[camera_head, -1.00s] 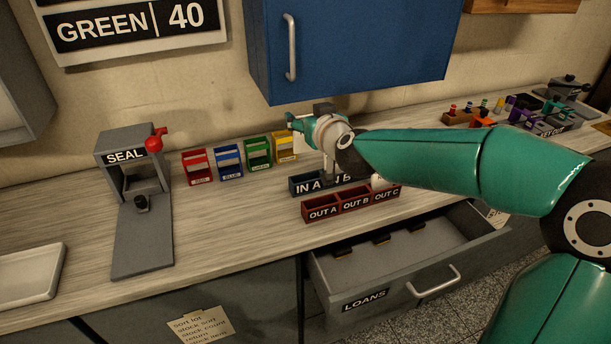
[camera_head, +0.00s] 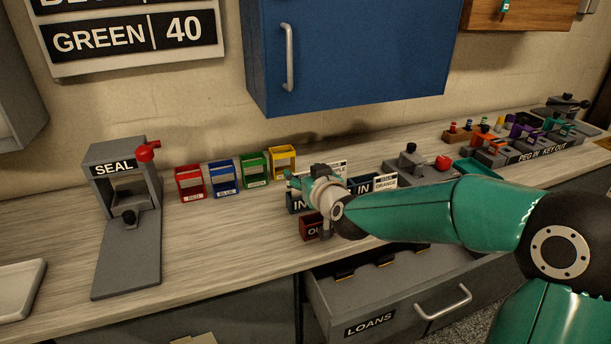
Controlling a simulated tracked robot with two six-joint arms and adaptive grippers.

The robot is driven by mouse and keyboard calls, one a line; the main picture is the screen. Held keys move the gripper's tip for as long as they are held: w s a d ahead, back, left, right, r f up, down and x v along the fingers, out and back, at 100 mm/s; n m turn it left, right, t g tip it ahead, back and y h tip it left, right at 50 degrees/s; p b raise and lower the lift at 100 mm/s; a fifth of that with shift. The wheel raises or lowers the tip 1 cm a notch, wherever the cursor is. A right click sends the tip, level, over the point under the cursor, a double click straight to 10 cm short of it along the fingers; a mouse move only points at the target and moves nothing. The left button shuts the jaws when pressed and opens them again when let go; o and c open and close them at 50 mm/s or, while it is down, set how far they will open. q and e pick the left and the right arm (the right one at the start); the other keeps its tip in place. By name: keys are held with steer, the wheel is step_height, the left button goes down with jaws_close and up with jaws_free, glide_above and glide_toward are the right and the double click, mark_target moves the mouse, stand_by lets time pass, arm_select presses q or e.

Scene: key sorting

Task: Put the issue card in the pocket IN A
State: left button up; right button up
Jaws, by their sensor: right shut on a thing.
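My right gripper (camera_head: 325,232) is in front of the IN row of dark blue pockets, close to the red-brown OUT A pocket (camera_head: 309,228). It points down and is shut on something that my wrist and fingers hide. The IN A pocket (camera_head: 296,203) is mostly covered by my wrist; only its left end with "IN" shows. A white card (camera_head: 340,167) with partly readable lettering stands behind my wrist. Another white card (camera_head: 386,184) marked orange stands by the IN pocket to the right. I cannot tell which card is the issue card. My left gripper is not in view.
Red, blue, green and yellow bins (camera_head: 254,169) stand along the wall. The SEAL press (camera_head: 117,205) is at left. The LOANS drawer (camera_head: 375,321) is open below the counter. A blue cabinet (camera_head: 355,55) hangs above. The counter between press and pockets is clear.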

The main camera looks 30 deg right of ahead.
steer(key=o, duration=0.7)
steer(key=shift+s+r, duration=0.1)
steer(key=p+v, duration=0.1)
steer(key=v, duration=1)
steer(key=shift+s+a, duration=0.15)
steer(key=shift+s, duration=0.25)
